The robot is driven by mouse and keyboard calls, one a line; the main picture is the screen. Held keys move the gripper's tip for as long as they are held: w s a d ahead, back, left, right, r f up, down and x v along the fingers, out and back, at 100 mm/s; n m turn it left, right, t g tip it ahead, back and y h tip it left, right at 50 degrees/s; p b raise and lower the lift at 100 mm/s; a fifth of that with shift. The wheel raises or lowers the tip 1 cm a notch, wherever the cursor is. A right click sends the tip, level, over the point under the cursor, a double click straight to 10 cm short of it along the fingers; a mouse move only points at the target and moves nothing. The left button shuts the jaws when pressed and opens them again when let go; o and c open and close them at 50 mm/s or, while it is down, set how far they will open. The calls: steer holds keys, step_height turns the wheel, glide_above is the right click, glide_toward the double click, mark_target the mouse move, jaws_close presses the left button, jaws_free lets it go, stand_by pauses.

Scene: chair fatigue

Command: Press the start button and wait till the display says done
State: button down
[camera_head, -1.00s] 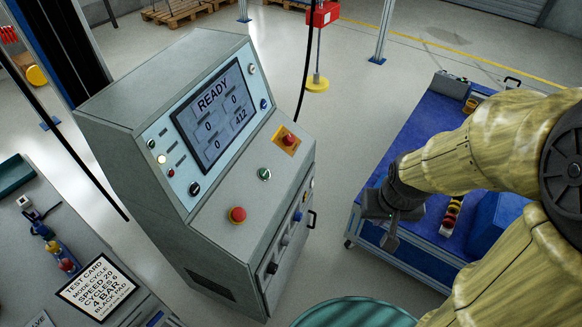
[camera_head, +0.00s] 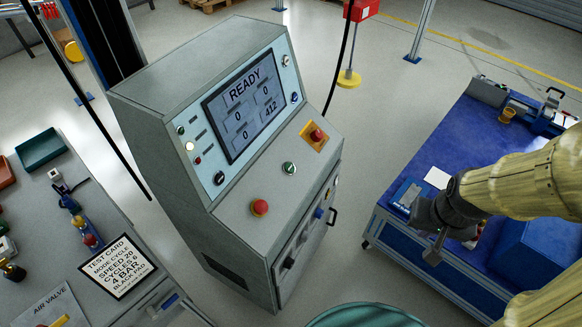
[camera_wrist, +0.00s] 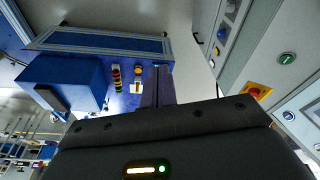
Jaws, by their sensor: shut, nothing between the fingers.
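The grey control console (camera_head: 190,90) stands in the middle of the head view. Its display (camera_head: 244,106) reads READY, with three zeros and 412 below. A green button (camera_head: 289,168), probably the start button, sits on the sloped panel. It also shows at the right of the wrist view (camera_wrist: 287,58), marked with a light stroke. My gripper (camera_head: 434,252) is shut and empty, to the right of the console and well apart from the button. Its fingers (camera_wrist: 157,85) point toward the blue-topped bench in the wrist view.
A red mushroom button (camera_head: 259,208) and a red button on yellow (camera_head: 316,136) flank the green one. A blue-topped bench (camera_head: 425,140) stands right. A grey bench at left bears a test card (camera_head: 117,266). Open floor lies between console and right bench.

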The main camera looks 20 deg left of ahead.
steer(key=w+a+f+m+y, duration=0.2)
steer(key=w+a+f, duration=0.4)
steer(key=a+f, duration=0.35)
steer(key=m+t+y+p, duration=0.1)
steer(key=m+y+p, duration=0.1)
steer(key=m+y, duration=0.75)
glide_toward(290, 168)
steer(key=s, duration=0.5)
steer(key=w+r+m+t+y, duration=0.1)
steer(key=w+r+m+t, duration=0.3)
steer(key=w+r+m, duration=0.1)
steer(key=shift+w+a+r+m, duration=0.25)
steer(key=shift+w+m, duration=0.2)
steer(key=shift+m, duration=0.5)
steer(key=shift+f+y, duration=0.1)
steer(key=shift+y, duration=0.15)
steer(key=shift+w+a+f+b, duration=0.15)
steer(key=shift+a+f+b, duration=0.7)
steer(key=shift+f, duration=0.4)
steer(key=shift+w+a+f+b, duration=0.1)
steer(key=shift+a+f+b, duration=0.6)
steer(key=shift+f+b, duration=0.4)
steer(key=shift+w+a+f+b, duration=0.15)
steer(key=shift+a+f+b, duration=0.65)
steer(key=shift+f, duration=0.55)
